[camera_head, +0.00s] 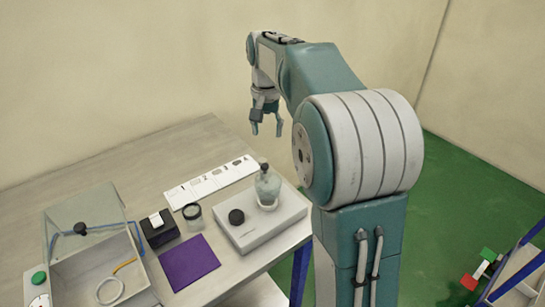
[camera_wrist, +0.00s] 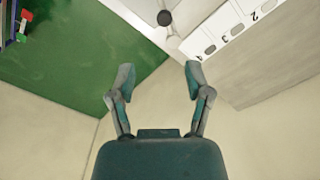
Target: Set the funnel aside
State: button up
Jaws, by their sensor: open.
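My gripper (camera_head: 267,128) is raised in the air, open and empty, and shows in the picture above the far edge of the bench. In the wrist view its two fingers are spread (camera_wrist: 160,76) with only wall between their tips. I cannot make out a clear funnel shape. A glass vessel with a dark top (camera_head: 268,186) stands upright on a white flat-topped unit (camera_head: 245,238), with a black round knob (camera_head: 236,216) beside it. The dark round top (camera_wrist: 165,18) at the upper edge of the wrist view may belong to this vessel.
A numbered white strip (camera_head: 211,180) lies behind a dark-rimmed jar (camera_head: 193,215) and a black box (camera_head: 159,232). A purple mat (camera_head: 188,262) lies in front. A clear-lidded case (camera_head: 87,228) with a coiled hose (camera_head: 108,290) is at left. The bench (camera_head: 150,165) is bare at the back.

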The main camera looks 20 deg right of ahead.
send_over(265, 164)
jog(key=f, duration=0.3)
jog(key=a+f, duration=0.1)
jog(key=f, duration=0.1)
jog(key=shift+s, duration=0.1)
jog(key=f, duration=0.2)
jog(key=d+f, duration=0.1)
jog(key=f, duration=0.2)
jog(key=shift+d+f, duration=0.15)
jog(key=shift+f, duration=0.15)
jog(key=shift+a, duration=0.4)
jog(key=c, duration=0.8)
jog(key=shift+d, duration=0.2)
grip_shut()
